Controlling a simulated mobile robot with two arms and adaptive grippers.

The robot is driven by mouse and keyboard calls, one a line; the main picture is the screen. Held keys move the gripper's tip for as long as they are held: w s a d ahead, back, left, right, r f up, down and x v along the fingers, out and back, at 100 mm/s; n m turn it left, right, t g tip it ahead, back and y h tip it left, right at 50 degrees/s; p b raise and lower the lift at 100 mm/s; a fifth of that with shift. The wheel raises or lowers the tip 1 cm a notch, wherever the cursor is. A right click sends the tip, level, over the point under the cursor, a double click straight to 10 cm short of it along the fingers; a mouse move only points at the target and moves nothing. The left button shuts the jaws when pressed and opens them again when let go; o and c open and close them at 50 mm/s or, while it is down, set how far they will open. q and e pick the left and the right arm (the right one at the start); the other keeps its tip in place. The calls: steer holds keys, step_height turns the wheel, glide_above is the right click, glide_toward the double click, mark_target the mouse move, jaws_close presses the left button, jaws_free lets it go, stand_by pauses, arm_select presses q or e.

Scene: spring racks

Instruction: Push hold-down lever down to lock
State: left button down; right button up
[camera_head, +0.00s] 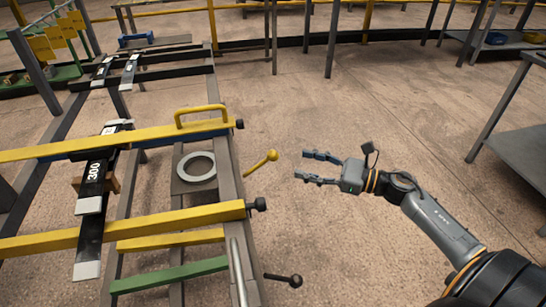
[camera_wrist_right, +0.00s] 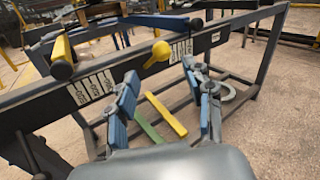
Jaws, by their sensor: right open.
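A yellow lever with a ball knob (camera_head: 263,160) sticks out from the right side of the spring rack (camera_head: 224,150), its knob raised toward my right gripper. It also shows in the right wrist view (camera_wrist_right: 158,53), ahead of and between the fingertips. My right gripper (camera_head: 303,166) is open and empty, a short way right of the knob and apart from it. Its two blue-grey fingers also show in the right wrist view (camera_wrist_right: 160,70). A black-knobbed lever (camera_head: 285,279) sticks out lower on the same side. My left gripper is not in view.
Yellow bars (camera_head: 150,222) lie across the rack, with leaf springs (camera_head: 92,190) on them. A grey ring (camera_head: 196,167) rests inside the frame. Grey tables (camera_head: 520,150) stand at the right. The floor between rack and tables is clear.

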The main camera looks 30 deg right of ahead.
mark_target(276, 156)
steer(key=x, duration=0.9)
steer(key=shift+p, duration=0.35)
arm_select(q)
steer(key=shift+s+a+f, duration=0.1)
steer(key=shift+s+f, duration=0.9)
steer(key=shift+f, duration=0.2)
arm_select(e)
steer(key=shift+w+a, duration=0.2)
steer(key=shift+w, duration=0.1)
steer(key=shift+c, duration=0.4)
jaws_close()
